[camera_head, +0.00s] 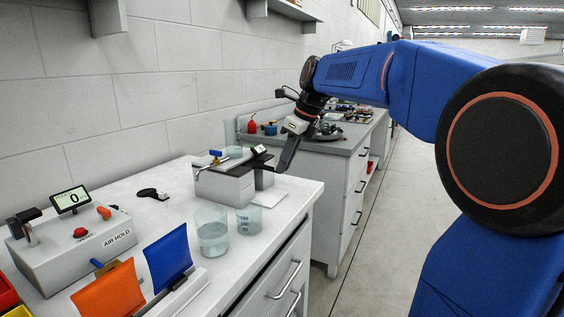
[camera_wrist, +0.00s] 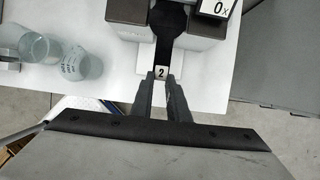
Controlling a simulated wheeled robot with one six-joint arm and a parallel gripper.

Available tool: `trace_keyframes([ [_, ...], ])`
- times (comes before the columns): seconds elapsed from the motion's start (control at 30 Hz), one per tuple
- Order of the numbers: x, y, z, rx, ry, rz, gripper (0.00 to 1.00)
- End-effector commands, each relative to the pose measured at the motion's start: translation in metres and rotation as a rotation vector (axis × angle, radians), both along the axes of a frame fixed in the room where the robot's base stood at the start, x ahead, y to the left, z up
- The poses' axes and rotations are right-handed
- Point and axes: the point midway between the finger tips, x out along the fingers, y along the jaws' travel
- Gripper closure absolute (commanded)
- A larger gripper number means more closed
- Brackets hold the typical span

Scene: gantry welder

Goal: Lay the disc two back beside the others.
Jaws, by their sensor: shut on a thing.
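Disc two shows in the wrist view as a dark strip with a white tab (camera_wrist: 161,72) marked 2 at its near end. My gripper (camera_wrist: 160,78) is shut on that tabbed end. A black piece with a round end (camera_head: 152,194) lies flat on the white bench, left of the fixture.
Two clear beakers (camera_head: 212,238) (camera_head: 249,219) stand in front of the fixture. The air-hold box (camera_head: 72,252) with a small display (camera_head: 70,199) is at the left, and orange (camera_head: 108,290) and blue (camera_head: 168,257) flaps are at the front. Bare bench top lies around the round-ended piece.

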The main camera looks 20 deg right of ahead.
Motion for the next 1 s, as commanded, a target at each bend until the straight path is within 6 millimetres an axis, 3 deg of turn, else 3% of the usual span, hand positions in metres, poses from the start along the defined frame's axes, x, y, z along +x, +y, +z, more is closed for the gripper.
trace_keyframes([
  [0.53,-0.016,-0.014,0.001,0.000,-0.001,-0.001,1.00],
  [1.0,-0.017,-0.015,0.002,0.000,-0.001,-0.001,1.00],
])
